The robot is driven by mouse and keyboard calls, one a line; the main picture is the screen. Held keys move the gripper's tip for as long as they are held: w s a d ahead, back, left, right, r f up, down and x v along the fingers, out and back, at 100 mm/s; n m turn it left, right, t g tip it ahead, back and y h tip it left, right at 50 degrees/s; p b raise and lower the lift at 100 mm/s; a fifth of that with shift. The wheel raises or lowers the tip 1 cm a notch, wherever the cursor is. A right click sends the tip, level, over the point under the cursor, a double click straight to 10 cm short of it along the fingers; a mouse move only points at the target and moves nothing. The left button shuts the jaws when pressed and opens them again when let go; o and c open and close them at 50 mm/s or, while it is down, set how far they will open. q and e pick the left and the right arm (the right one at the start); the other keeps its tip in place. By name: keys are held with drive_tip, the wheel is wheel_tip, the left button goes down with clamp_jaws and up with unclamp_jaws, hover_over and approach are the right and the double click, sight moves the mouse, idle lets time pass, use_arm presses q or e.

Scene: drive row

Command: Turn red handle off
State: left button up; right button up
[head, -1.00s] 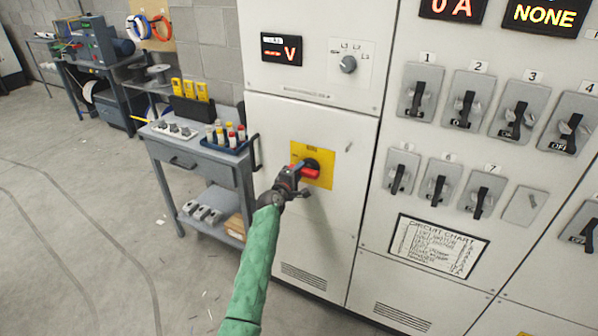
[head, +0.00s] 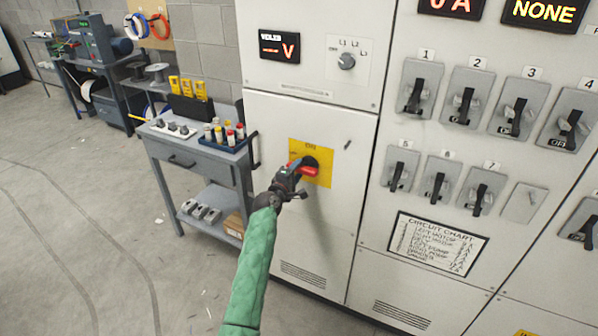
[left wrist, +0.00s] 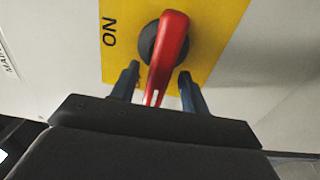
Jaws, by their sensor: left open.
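The red handle (left wrist: 168,55) is a rotary lever on a dark round hub, on a yellow plate (left wrist: 220,25) marked ON. The plate also shows on the cabinet's lower left door in the head view (head: 325,180), where the red handle (head: 308,172) points left and slightly down. My left gripper (left wrist: 157,80) is open, one finger on each side of the handle. A gap shows between the handle and the fingers, so it is not gripped. In the head view my left gripper (head: 292,172) covers part of the handle. My right gripper is not in view.
The cabinet (head: 310,125) carries several black breaker levers (head: 465,105) on the right and a small selector knob (head: 346,61) above. A grey workbench (head: 195,160) with bottles and yellow devices stands close left of the cabinet.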

sight(298, 172)
use_arm(q)
drive_tip(key=b+v, duration=0.1)
drive_tip(key=v, duration=0.4)
drive_tip(key=shift+s+f, duration=0.15)
drive_tip(key=shift+s+a, duration=0.2)
drive_tip(key=shift+s, duration=0.3)
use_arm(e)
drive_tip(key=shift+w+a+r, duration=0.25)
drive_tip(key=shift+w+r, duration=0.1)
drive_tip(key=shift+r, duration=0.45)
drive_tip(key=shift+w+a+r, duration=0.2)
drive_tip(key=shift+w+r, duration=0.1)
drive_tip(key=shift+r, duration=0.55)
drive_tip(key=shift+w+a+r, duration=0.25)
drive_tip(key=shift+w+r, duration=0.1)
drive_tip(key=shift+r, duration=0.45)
